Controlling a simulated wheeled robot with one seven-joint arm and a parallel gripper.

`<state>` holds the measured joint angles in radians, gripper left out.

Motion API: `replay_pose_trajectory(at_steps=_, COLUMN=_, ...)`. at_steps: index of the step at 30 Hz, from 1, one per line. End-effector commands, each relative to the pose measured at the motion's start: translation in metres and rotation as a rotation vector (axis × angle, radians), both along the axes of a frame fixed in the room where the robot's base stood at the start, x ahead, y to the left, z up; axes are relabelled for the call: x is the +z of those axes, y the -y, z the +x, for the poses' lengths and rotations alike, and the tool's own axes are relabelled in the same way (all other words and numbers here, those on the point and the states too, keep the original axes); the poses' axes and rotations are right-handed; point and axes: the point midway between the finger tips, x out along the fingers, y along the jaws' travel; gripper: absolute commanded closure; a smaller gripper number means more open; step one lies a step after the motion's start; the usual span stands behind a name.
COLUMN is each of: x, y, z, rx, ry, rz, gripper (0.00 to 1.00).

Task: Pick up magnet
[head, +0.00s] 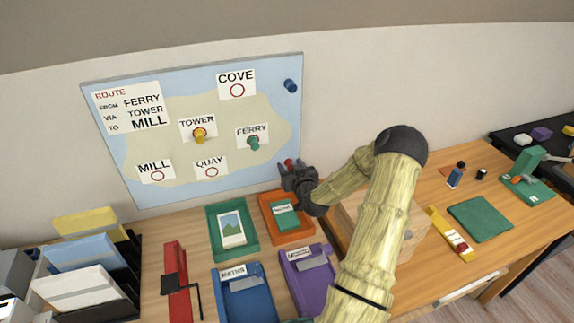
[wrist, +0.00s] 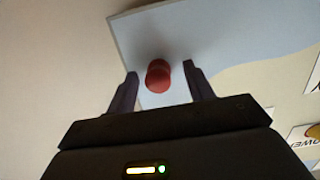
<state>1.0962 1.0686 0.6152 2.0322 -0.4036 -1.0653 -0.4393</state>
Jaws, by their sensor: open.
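A red round magnet (wrist: 158,76) sits on the map board (wrist: 200,40), between my gripper's two fingers in the wrist view. In the head view the red magnet (head: 288,162) shows at the board's lower right corner, partly hidden by my gripper (head: 292,170). My gripper (wrist: 160,70) is open, with a gap visible on both sides of the magnet. A blue magnet (head: 291,86) is at the board's upper right, a yellow one (head: 200,138) at TOWER and a green one (head: 254,144) at FERRY.
Below the board are a green tray (head: 212,240), an orange tray (head: 268,225), a blue tray (head: 222,292) and a purple tray (head: 289,270). A red tool (head: 176,285) stands left of them. A wooden box (head: 350,235) sits beneath my arm.

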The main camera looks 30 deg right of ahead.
Motion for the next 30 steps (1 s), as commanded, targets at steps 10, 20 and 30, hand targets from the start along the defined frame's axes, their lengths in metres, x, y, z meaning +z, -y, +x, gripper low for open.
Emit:
replay_pose_trajectory(at_steps=10, x=0.0002, y=0.0002, z=-0.0004, rx=-0.001, ry=0.0, rz=0.0, gripper=0.48)
replay_pose_trajectory(at_steps=20, x=0.0002, y=0.0002, z=-0.0005, rx=0.0, ry=0.001, rz=-0.001, gripper=0.87)
replay_pose_trajectory(at_steps=30, x=0.0009, y=0.0, z=-0.0005, rx=0.0, ry=0.001, rz=-0.001, gripper=0.87)
